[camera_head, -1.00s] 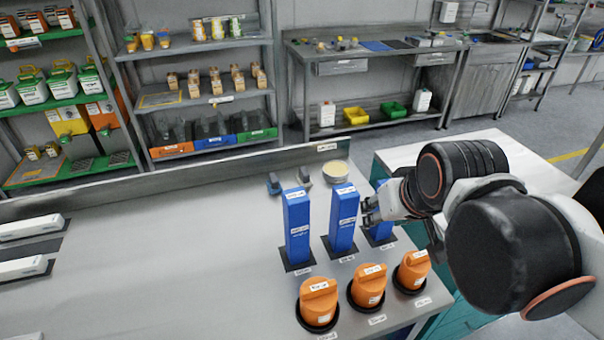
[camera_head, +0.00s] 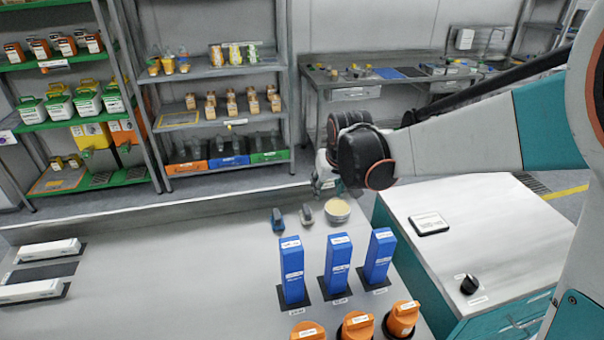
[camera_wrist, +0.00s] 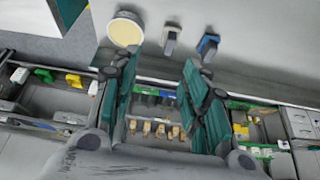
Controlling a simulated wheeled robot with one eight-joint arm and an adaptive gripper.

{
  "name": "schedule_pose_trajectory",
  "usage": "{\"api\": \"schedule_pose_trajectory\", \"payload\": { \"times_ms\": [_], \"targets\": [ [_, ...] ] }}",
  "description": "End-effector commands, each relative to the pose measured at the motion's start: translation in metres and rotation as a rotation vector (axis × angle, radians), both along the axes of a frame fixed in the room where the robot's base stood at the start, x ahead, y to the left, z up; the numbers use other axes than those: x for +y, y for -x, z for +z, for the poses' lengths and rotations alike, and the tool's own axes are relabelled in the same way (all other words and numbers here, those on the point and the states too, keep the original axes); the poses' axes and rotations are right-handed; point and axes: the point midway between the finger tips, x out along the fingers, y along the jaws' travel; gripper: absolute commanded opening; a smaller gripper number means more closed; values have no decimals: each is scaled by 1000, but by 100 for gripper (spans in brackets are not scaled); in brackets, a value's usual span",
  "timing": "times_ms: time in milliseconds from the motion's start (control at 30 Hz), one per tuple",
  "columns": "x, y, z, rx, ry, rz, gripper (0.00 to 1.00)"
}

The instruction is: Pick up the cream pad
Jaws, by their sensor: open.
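The cream pad (camera_head: 339,210) is a round, pale cream disc with a light rim, lying at the back right of the workbench behind the blue boxes. It also shows whole in the wrist view (camera_wrist: 125,29), at the upper left beyond one fingertip. My gripper (camera_head: 325,190) is above the bench's back edge, just behind and a little left of the pad in the head view. In the wrist view its teal fingers (camera_wrist: 158,65) are spread apart with nothing between them. The gripper's tips are partly hard to make out in the head view.
A grey-handled tool (camera_head: 306,213) and a blue-handled tool (camera_head: 278,219) lie left of the pad. Three upright blue boxes (camera_head: 337,267) and three orange containers (camera_head: 357,326) stand in front. A side cabinet (camera_head: 470,230) is at right. The bench's middle left is clear.

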Motion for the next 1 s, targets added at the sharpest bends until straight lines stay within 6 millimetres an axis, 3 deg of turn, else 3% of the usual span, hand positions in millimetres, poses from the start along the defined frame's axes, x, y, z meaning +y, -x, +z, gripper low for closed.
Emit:
{"api": "schedule_pose_trajectory", "payload": {
  "times_ms": [100, 300, 567, 1000],
  "targets": [
    [15, -24, -12, 17, 3, 15, 42],
    [34, -50, -37, 38, 7, 34, 42],
    [44, -63, -57, 50, 10, 43, 42],
    [49, -89, -125, 50, 10, 43, 42]
  ]
}}
